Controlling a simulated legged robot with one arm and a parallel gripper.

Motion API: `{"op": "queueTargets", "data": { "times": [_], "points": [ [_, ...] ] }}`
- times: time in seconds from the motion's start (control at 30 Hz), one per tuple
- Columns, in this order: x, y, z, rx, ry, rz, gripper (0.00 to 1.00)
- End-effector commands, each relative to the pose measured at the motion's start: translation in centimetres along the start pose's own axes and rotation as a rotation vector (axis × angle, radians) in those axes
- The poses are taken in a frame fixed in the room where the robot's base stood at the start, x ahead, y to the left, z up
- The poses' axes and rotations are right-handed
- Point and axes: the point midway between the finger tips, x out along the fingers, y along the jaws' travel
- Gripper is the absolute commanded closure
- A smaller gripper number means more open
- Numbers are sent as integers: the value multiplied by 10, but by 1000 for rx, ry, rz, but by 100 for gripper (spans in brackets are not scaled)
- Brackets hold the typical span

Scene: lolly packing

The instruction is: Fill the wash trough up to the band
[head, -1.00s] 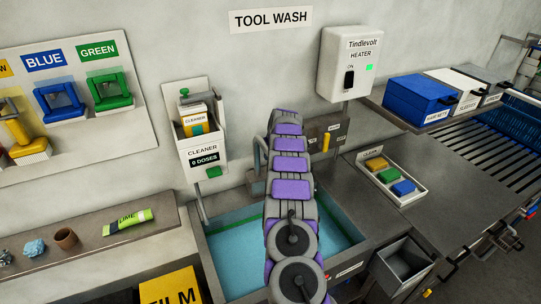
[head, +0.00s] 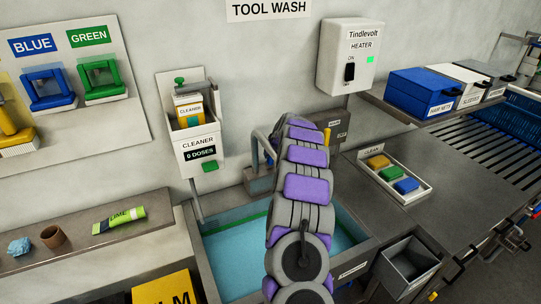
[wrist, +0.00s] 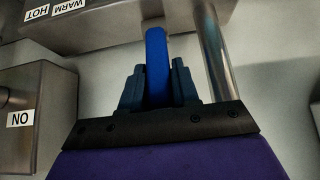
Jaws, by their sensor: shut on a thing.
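The wash trough (head: 357,268) stands low in the middle of the head view. Blue water (head: 230,262) lies in it, and a green band (head: 228,226) runs along its inner wall. The water surface looks close to the band; the exact gap is hard to judge, and my arm covers the middle. In the wrist view my gripper (wrist: 157,92) is shut on a blue lever-like bar (wrist: 157,58), beside a metal pipe (wrist: 218,60). The gripper is hidden behind my arm in the head view. A grey panel (head: 341,126) with a yellow lever (head: 327,137) shows beyond the arm.
The cleaner dispenser (head: 198,143) hangs left of the trough, reading 0 doses. A tray (head: 421,194) of coloured blocks sits on the right counter. An open grey bin (head: 408,268) stands at lower right.

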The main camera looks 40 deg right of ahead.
Motion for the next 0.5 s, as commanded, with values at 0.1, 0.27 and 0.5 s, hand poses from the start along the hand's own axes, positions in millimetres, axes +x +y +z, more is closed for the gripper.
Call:
{"op": "queueTargets", "data": {
  "times": [0.1,0.27,0.5],
  "points": [
    [-1,2,1,2,-2,1,100],
    [-1,2,1,2,-3,1,63],
    [0,0,0,0,-4,0,49]
  ]
}}
